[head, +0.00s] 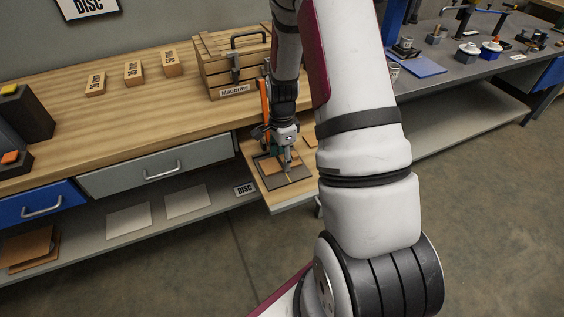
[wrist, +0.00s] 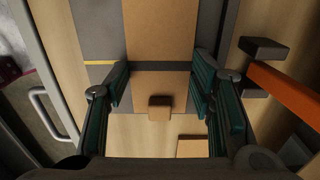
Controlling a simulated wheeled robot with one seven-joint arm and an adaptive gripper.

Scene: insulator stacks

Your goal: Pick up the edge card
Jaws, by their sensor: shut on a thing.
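A flat tan card, which I take to be the edge card (wrist: 160,45), lies between the fingers of my gripper (wrist: 160,90) in the wrist view. The teal pads stand at its left and right sides. A small tan block (wrist: 159,106) shows at its near end. In the head view my gripper (head: 287,165) points down over a dark grey board (head: 297,174) on a pulled-out wooden shelf (head: 280,203). The jaws are shut on the card. It seems level and very low over the board; I cannot tell whether it touches.
An orange bar (wrist: 285,92) and dark blocks stand right of the gripper in the wrist view. A wooden crate (head: 232,70) stands on the bench behind the shelf. Several small tan blocks (head: 133,72) lie left on the bench. A grey drawer (head: 160,165) is left of the shelf.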

